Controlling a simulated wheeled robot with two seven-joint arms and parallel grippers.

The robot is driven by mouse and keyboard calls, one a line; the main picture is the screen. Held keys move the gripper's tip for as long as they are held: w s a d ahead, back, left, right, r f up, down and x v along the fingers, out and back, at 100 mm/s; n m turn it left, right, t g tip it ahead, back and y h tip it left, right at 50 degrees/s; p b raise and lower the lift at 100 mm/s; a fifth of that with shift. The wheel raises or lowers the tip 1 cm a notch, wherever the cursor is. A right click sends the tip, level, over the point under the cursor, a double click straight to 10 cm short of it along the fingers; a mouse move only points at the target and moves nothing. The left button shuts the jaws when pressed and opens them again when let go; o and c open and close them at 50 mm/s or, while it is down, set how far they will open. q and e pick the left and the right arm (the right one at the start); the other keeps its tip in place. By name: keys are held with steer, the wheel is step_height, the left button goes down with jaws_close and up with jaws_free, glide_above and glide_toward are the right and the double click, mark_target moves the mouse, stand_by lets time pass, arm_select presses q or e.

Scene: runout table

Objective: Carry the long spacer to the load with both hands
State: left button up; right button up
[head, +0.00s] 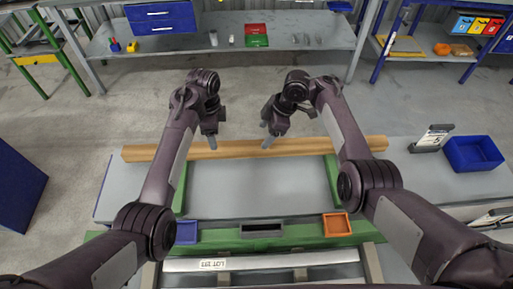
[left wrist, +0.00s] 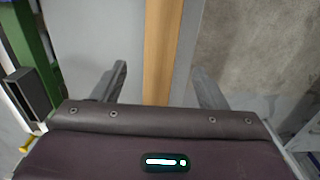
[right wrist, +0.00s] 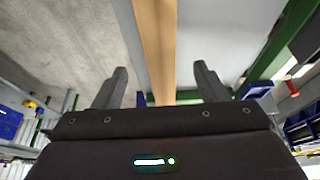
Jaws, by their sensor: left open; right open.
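The long spacer (head: 238,149) is a straight wooden beam lying crosswise along the far side of the grey table. My left gripper (head: 211,143) is open above the spacer, left of its middle. In the left wrist view the spacer (left wrist: 158,40) runs between the two spread fingers. My right gripper (head: 268,140) is open over the spacer, right of the left gripper. In the right wrist view the spacer (right wrist: 156,40) also runs between the fingers. Neither gripper is closed on it. I cannot tell which thing is the load.
A metal bar (head: 285,262) labelled LOT lies at the near edge. Blue (head: 186,232), dark grey (head: 262,230) and orange (head: 337,224) trays sit on the green frame. A blue bin (head: 473,153) and a sign (head: 432,138) stand at right. Floor beyond the table is clear.

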mark_target(257, 144)
arm_select(q)
steer(key=shift+s+f, duration=0.1)
steer(key=shift+f, duration=0.05)
arm_select(e)
steer(key=shift+s+a+f, duration=0.1)
steer(key=shift+s, duration=0.05)
arm_select(q)
steer(key=shift+f, duration=3.8)
arm_select(e)
steer(key=shift+x, duration=3.8)
steer(key=shift+w, duration=0.2)
arm_select(q)
jaws_close()
arm_select(e)
jaws_close()
arm_select(q)
steer(key=shift+r, duration=0.1)
